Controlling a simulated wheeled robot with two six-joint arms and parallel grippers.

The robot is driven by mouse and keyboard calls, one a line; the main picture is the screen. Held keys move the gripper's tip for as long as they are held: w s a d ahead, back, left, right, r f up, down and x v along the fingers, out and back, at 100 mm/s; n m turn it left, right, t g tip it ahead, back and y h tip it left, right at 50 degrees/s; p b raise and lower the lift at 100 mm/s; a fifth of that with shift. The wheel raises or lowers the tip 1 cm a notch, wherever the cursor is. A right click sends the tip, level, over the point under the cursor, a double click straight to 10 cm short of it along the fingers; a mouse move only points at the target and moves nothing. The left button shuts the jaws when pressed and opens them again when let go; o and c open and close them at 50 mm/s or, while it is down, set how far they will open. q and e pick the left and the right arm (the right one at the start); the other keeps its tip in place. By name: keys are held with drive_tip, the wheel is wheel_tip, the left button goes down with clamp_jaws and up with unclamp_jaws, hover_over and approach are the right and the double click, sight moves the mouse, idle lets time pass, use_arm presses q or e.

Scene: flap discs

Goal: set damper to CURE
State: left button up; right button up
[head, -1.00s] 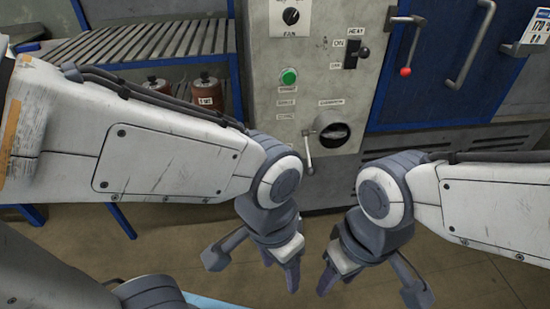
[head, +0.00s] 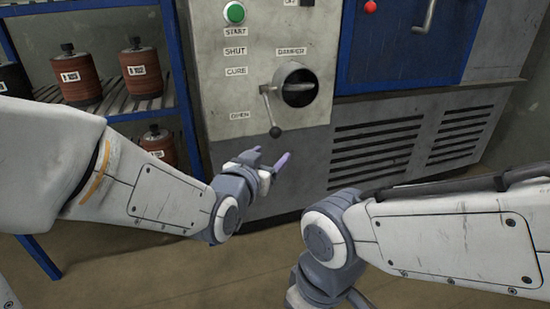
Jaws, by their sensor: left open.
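The damper (head: 297,86) is a round dark opening with a metal rim on the grey cabinet front. Its lever (head: 270,110) hangs down, slightly to the right, and ends in a dark ball knob (head: 275,132). The labels SHUT (head: 236,51), CURE (head: 236,71) and OPEN (head: 240,115) run down its left side. The knob hangs a little below the level of OPEN. My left gripper (head: 272,153) is open and empty just below the knob, apart from it in the picture. My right gripper (head: 308,292) is cut off at the bottom edge, its fingers hidden.
A green START button (head: 234,13) sits above the labels. A blue door (head: 400,50) with a red knob (head: 370,6) is to the right, above vent slots (head: 375,145). A blue rack (head: 180,85) with brown stacks (head: 76,78) stands left.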

sight(273, 136)
use_arm(q)
drive_tip(key=w+p, duration=0.2)
drive_tip(key=w, duration=0.2)
drive_tip(key=w+d+t+p, duration=0.1)
drive_tip(key=w+p, duration=0.1)
drive_tip(key=w, duration=0.1)
drive_tip(key=w+t+p, duration=0.1)
drive_tip(key=w+p, duration=0.1)
drive_tip(key=w, duration=0.2)
drive_tip(key=shift+w+d+f, duration=0.2)
drive_tip(key=shift+w+f, duration=0.05)
drive_tip(key=shift+w, duration=0.05)
use_arm(e)
wheel_tip(273, 136, up, 4)
use_arm(q)
clamp_jaws()
drive_tip(key=shift+n, duration=0.3)
idle(1.0)
